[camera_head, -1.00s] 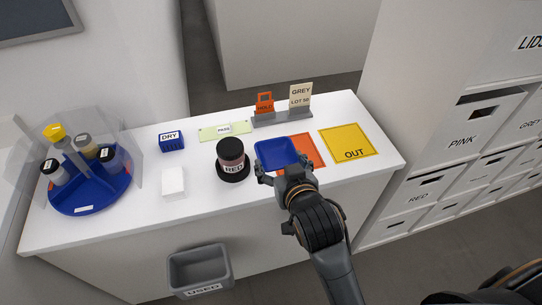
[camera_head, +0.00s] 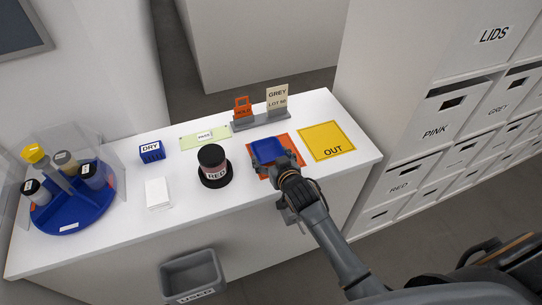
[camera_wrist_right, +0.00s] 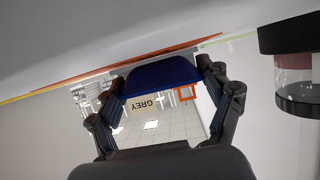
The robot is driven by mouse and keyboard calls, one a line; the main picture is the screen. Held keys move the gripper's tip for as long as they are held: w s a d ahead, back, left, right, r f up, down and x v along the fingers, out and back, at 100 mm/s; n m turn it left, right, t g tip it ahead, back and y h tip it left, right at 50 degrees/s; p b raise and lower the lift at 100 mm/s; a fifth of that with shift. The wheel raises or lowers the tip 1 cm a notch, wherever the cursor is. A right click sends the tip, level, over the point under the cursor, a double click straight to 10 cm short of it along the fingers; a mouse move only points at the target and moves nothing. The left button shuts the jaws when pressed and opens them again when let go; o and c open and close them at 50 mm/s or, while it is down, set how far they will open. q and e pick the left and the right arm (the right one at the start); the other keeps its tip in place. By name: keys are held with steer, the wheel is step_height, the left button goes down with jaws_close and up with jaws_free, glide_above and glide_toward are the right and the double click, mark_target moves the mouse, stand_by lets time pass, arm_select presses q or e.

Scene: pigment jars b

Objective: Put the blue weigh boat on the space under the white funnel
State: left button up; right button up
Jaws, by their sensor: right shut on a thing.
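The blue weigh boat (camera_head: 267,150) is a shallow tray over the orange mat (camera_head: 290,141). It covers the mat's middle; whether it touches the mat I cannot tell. My right gripper (camera_head: 276,163) is shut on the boat's near edge. In the right wrist view the boat (camera_wrist_right: 160,74) sits between the two fingers of my right gripper (camera_wrist_right: 165,90). My left gripper is not in view.
A black-lidded RED jar (camera_head: 213,168) stands left of the boat. Behind are an orange HOLD tag (camera_head: 243,107) and a GREY card (camera_head: 277,98). A yellow OUT mat (camera_head: 326,140) lies bare at right. A blue carousel (camera_head: 70,211) holds jars at left.

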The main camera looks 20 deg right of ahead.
steer(key=shift+f, duration=0.25)
steer(key=shift+f, duration=0.15)
steer(key=o, duration=0.7)
steer(key=shift+o, duration=0.2)
